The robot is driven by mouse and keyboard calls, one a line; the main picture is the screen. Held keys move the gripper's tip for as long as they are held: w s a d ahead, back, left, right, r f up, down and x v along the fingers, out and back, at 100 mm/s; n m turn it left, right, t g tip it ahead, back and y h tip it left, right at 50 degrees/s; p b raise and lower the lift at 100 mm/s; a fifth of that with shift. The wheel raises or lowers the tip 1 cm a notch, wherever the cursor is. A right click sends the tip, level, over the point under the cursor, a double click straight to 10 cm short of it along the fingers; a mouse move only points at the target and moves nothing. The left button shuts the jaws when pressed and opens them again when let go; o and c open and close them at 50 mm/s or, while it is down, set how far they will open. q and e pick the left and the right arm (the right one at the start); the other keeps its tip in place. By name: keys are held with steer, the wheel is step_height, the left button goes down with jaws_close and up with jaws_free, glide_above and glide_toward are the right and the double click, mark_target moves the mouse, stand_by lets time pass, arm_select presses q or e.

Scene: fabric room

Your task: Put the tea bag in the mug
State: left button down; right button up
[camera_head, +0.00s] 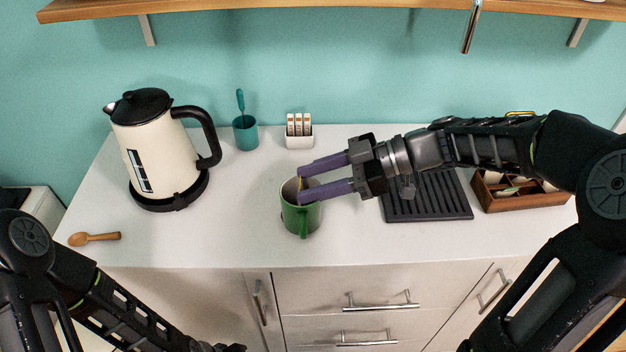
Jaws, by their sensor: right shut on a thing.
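A green mug (300,215) stands upright on the white counter, with its handle toward me. My right gripper (303,183) reaches in from the right, with its two purple fingers over the mug's opening. It is shut on what looks like the tea bag (301,184), a thin yellowish piece between the fingertips at the mug's mouth. Most of the tea bag is hidden, and I cannot tell how far inside the mug it is. Only a dark end of my left arm shows at the bottom edge, so its jaws cannot be made out.
A cream kettle (155,155) stands on its black base at the left, near a wooden spoon (95,238). A teal cup (245,135) and a small white holder (299,140) stand behind. A dark ribbed mat (430,205) and a wooden box (525,200) lie right.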

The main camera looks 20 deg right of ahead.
steer(key=o, duration=1.4)
steer(key=shift+c, duration=0.2)
steer(key=shift+s+d+r, duration=0.1)
steer(key=shift+d, duration=0.35)
steer(key=v, duration=0.7)
steer(key=shift+a+r, duration=0.1)
steer(key=shift+r, duration=0.05)
